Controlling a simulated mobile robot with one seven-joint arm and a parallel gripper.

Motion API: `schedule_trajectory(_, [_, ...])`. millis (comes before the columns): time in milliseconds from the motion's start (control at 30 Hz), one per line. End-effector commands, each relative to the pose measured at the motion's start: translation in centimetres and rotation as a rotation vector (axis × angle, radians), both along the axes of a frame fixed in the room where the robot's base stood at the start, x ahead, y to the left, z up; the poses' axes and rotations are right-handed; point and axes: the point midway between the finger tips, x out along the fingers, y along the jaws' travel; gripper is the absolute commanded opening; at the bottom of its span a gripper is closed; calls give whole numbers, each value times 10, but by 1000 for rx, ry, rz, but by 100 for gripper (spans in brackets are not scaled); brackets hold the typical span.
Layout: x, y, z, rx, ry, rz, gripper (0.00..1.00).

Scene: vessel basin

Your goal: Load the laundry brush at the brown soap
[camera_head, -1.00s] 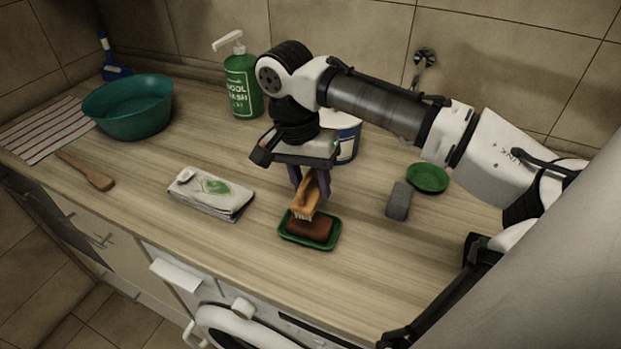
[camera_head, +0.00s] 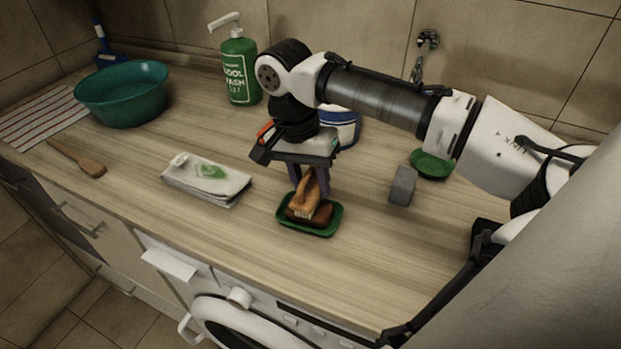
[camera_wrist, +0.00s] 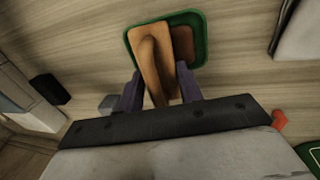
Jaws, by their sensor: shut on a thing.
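The wooden laundry brush (camera_head: 304,196) is held upright-handled in my gripper (camera_head: 311,180), bristles down. The brown soap (camera_head: 322,214) lies in a green soap dish (camera_head: 311,231) on the counter. The brush sits over the left part of the soap; the bristles look to be at its top, though firm contact is hard to tell. In the wrist view the brush (camera_wrist: 151,66) lies between the two dark fingers of my gripper (camera_wrist: 160,90), and it hides much of the soap (camera_wrist: 182,42). The green dish rim (camera_wrist: 200,22) shows around them.
A folded cloth (camera_head: 207,182) lies left of the dish. A grey block (camera_head: 403,186) and a small green dish (camera_head: 432,164) are to the right. A white-and-blue tub (camera_head: 342,128), green pump bottle (camera_head: 239,72) and teal basin (camera_head: 122,96) stand behind. The counter front is clear.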

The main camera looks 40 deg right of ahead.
Motion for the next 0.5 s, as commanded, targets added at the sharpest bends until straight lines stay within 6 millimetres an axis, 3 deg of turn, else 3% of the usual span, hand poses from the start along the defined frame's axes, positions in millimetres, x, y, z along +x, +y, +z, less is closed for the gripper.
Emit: schedule_trajectory(500, [0,0,-4,0,0,0,11])
